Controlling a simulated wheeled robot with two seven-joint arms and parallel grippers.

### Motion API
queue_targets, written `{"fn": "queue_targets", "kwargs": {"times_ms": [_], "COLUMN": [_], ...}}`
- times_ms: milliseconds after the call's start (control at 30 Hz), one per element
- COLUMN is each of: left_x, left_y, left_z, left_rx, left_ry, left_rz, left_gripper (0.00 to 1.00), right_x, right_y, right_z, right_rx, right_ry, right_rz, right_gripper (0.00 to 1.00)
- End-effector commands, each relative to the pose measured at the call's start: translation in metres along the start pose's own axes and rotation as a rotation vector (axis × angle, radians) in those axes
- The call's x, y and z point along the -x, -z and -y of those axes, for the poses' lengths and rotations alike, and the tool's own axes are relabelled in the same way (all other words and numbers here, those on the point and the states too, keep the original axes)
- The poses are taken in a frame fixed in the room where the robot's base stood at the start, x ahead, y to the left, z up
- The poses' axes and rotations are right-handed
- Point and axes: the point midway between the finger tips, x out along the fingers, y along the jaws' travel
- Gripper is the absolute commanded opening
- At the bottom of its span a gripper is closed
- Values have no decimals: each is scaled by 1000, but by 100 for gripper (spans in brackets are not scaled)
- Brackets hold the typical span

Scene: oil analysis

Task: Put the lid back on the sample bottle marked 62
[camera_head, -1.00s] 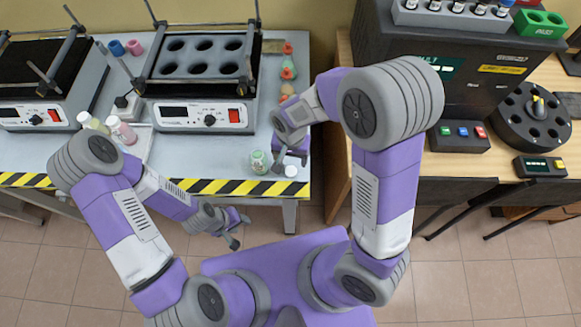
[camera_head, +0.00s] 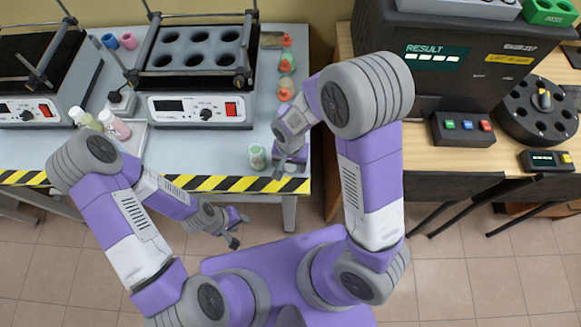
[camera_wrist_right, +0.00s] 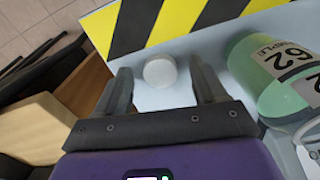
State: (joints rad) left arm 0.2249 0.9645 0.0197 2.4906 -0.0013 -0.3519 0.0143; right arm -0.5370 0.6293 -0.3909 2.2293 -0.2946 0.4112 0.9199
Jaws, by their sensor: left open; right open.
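The sample bottle (camera_head: 257,157) is green with a white label and stands near the table's front edge. In the right wrist view the bottle (camera_wrist_right: 272,68) shows the label 62, at the right. The lid (camera_wrist_right: 160,71) is a small round white disc on the table beside the bottle. My right gripper (camera_wrist_right: 163,90) is open, with the lid between its two fingertips; I cannot tell how high the fingers are. In the head view my right gripper (camera_head: 284,169) hides the lid. My left gripper (camera_head: 237,232) is open and empty in front of the table edge.
A heating block (camera_head: 200,75) with several round wells stands behind the bottle. Small orange-topped flasks (camera_head: 286,88) line the table's right side. A pink bottle (camera_head: 115,124) stands to the left. A black-and-yellow strip (camera_head: 215,184) marks the front edge.

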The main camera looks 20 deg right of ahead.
Motion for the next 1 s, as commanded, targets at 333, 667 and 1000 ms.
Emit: {"fn": "queue_targets", "kwargs": {"times_ms": [333, 667, 1000], "left_x": [0, 0, 0], "left_y": [0, 0, 0], "left_z": [0, 0, 0], "left_rx": [0, 0, 0], "left_ry": [0, 0, 0], "left_rz": [0, 0, 0], "left_gripper": [43, 43, 43], "right_x": [-2, -2, 0], "right_y": [0, 0, 0], "right_z": [0, 0, 0], "right_rx": [1, 1, 1], "right_ry": [2, 1, 2], "right_rz": [-1, -1, -1], "right_gripper": [70, 20, 12]}}
